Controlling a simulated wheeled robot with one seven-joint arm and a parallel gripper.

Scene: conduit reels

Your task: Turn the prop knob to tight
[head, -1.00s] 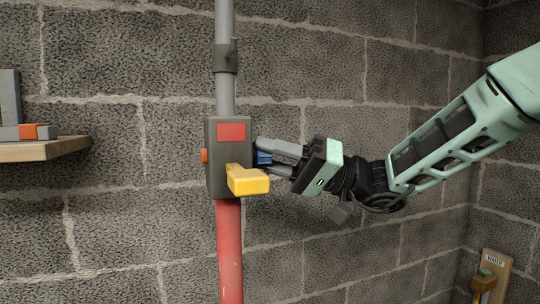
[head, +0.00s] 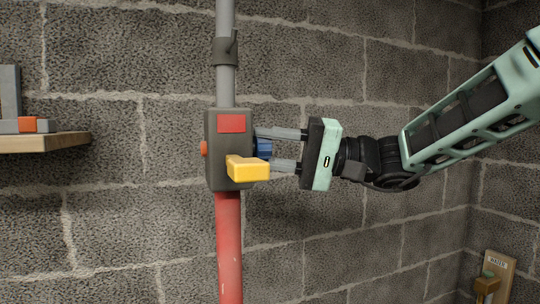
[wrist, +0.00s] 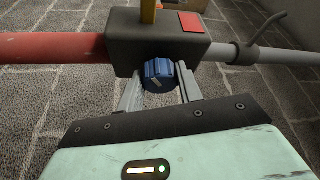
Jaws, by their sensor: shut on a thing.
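The prop is an upright pole with a dark grey box (head: 213,150) between a red lower tube (head: 228,245) and a grey upper tube (head: 225,85). The blue prop knob (head: 264,148) is on the box's right side, and in the wrist view (wrist: 159,75) it shows a pale pointer mark. My gripper (wrist: 160,84) is shut on the knob, one finger on each side of it. In the head view the fingers reach in level from the right, partly behind a yellow lever. No label for tight can be read.
The yellow lever (head: 248,169) sticks out from the box's front, close to my lower finger. A red patch (head: 231,124) and an orange button (head: 204,149) are on the box. A wooden shelf (head: 45,143) is at left. A small wooden board (head: 497,268) is at lower right.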

